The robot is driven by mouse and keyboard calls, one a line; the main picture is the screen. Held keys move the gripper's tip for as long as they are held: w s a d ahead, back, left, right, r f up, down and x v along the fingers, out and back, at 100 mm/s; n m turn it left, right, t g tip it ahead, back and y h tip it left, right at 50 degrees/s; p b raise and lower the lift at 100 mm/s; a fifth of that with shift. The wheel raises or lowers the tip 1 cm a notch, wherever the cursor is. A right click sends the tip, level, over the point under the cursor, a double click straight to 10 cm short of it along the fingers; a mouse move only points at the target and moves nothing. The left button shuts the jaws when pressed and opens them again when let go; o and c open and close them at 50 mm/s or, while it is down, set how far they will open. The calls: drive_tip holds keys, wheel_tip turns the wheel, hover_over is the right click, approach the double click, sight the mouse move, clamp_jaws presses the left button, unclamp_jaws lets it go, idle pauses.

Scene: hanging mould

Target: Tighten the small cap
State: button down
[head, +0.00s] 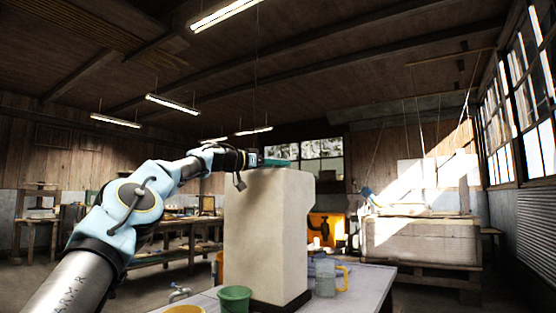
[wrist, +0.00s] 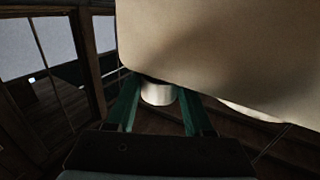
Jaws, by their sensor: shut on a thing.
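A small pale cylindrical cap (wrist: 158,94) shows in the wrist view, between the two teal fingers of my gripper (wrist: 159,86). The fingers are shut on it. A big cream mould block (wrist: 225,50) fills the upper right of that view, right by the cap; its edge hides the cap's far end. In the head view the tall mould block (head: 265,235) stands upright on a dark base on the table, and my gripper (head: 277,162) reaches to its top edge. The cap cannot be made out in the head view.
A large pale block on a wooden stand (head: 420,240) is at the right. Open floor lies between.

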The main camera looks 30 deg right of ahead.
drive_tip(key=shift+r, duration=0.1)
idle(0.3)
drive_tip(key=shift+c, duration=1.4)
unclamp_jaws()
drive_tip(key=shift+a, duration=0.25)
drive_tip(key=a+b, duration=0.4)
drive_tip(key=a, duration=0.6)
drive_tip(key=shift+a+b, duration=0.15)
drive_tip(key=shift+b, duration=0.25)
drive_tip(key=shift+s, duration=0.1)
